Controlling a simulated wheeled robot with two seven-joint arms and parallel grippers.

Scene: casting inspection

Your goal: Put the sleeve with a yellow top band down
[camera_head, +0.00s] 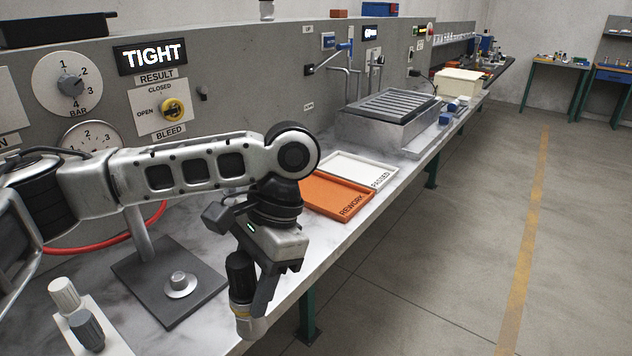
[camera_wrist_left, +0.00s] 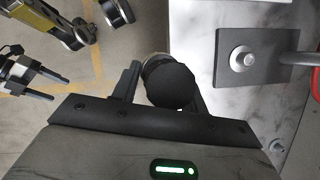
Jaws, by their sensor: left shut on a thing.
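My left gripper (camera_head: 256,306) is shut on an upright part near the front edge of the bench. The part has a black rounded upper end, a yellow band and a pale grey lower end; I take it as the sleeve with a yellow top band (camera_head: 245,322). In the left wrist view the black end (camera_wrist_left: 171,86) sits between the fingers of my left gripper (camera_wrist_left: 158,75) and hides most of the rest. Floor shows around it there, with the bench to its right. My right gripper (camera_wrist_left: 57,87) is at the left of that view, open and empty.
A dark plate with a round metal seat (camera_head: 180,284) and a post stands on the bench. A white holder with two capped cylinders (camera_head: 64,295) is at lower left. The orange REWORK tray (camera_head: 336,196) and white PASSED tray (camera_head: 362,167) lie beyond my arm. A red hose (camera_head: 80,250) runs behind.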

